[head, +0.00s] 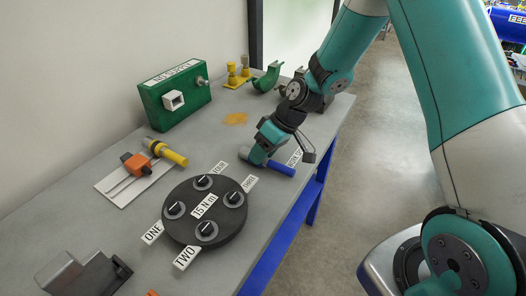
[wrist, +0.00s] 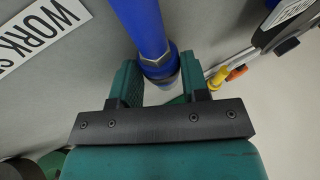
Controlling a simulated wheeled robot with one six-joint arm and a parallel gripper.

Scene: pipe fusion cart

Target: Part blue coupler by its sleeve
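The blue coupler (head: 281,168) is near the bench's right edge, beside a white label. In the head view its blue end sticks out to the right of my gripper (head: 262,154), which hides the other end. In the wrist view the blue coupler (wrist: 148,25) runs from the top edge down to a faceted collar between the fingers. The tip below the collar is partly hidden by the gripper.
A round black turntable (head: 234,229) with several sockets stands left of and nearer than my gripper. A green box (head: 184,101) and an orange-and-yellow tool (head: 143,164) are farther left. A green bracket (head: 267,77) stands at the back.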

